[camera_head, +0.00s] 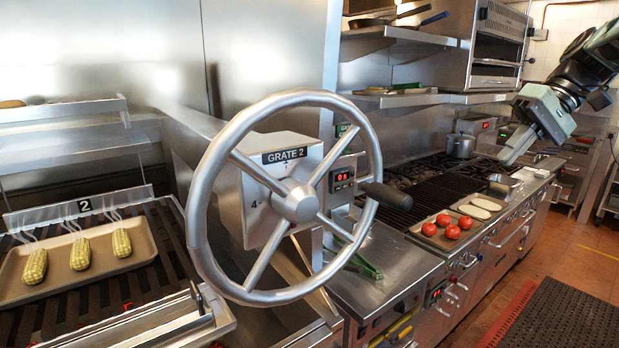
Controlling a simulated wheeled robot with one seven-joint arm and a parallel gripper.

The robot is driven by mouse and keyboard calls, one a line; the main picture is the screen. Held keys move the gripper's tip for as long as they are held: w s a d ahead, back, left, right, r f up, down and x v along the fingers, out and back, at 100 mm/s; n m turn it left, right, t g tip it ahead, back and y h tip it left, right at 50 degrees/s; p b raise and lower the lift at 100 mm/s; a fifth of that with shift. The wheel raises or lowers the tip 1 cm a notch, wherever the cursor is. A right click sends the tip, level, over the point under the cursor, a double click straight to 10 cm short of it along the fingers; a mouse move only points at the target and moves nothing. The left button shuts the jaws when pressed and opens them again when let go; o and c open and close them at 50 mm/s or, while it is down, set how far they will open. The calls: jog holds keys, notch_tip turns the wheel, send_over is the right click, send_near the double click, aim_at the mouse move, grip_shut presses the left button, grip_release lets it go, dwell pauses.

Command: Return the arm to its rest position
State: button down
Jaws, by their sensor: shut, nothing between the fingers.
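My arm enters at the upper right of the head view, and my gripper (516,146) hangs at its end, pointing down and to the left. The gripper's fingers look shut with nothing held. It is in the air, in front of the far end of the cooking line and apart from the handwheel. The large steel handwheel (297,98), with a dark knob (388,196) on its right side, stands in the middle foreground.
A "GRATE 2" box (243,205) sits behind the wheel. At left, a tray (142,241) of corn lies on a grill. At right, a tray (419,235) of red tomatoes and a tray of pale slices lie on the counter. Shelves (400,33) hang above. A dark mat (570,318) covers open floor at lower right.

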jog(key=s+a+f+m+t+h, duration=0.15)
jog(key=s+f+h, duration=0.25)
jog(key=s+f, duration=0.6)
jog(key=s+a+f+t+h, duration=0.25)
jog(key=s+f, duration=0.45)
jog(key=f, duration=0.5)
jog(key=s+a+f+n+g+b, duration=0.1)
jog(key=s+a+f+n+b, duration=0.2)
jog(key=s+a, duration=0.4)
jog(key=s+a+f+n+g+b, duration=0.2)
jog(key=s+a+b, duration=0.4)
jog(key=a, duration=0.5)
jog(key=f+n, duration=0.1)
jog(key=n, duration=0.1)
jog(key=shift+s+f+n, duration=0.35)
jog(key=shift+f, duration=0.05)
